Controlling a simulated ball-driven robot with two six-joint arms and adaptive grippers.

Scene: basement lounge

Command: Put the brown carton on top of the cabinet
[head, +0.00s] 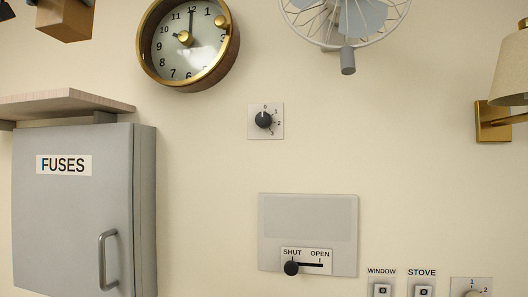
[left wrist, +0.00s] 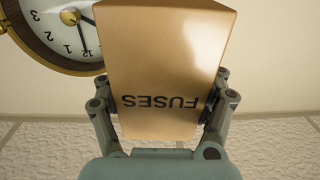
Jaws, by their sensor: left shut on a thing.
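The brown carton (head: 65,20) is at the top left of the head view, in the air above the wooden board over the cabinet. In the left wrist view the carton (left wrist: 165,60) fills the middle, with "FUSES" printed upside down. My left gripper (left wrist: 162,98) is shut on it, one finger on each side. In the head view only small dark parts of this gripper show beside the carton. The grey cabinet (head: 75,220) labelled "FUSES" is on the wall at the left, its door shut. My right gripper is not in view.
A wooden board (head: 65,103) on brackets sits just above the cabinet; its visible part is bare. A round clock (head: 165,55) hangs right of the carton. A fan (head: 345,15), a dial (head: 264,121), a SHUT/OPEN panel (head: 308,235) and a lamp (head: 510,70) are farther right.

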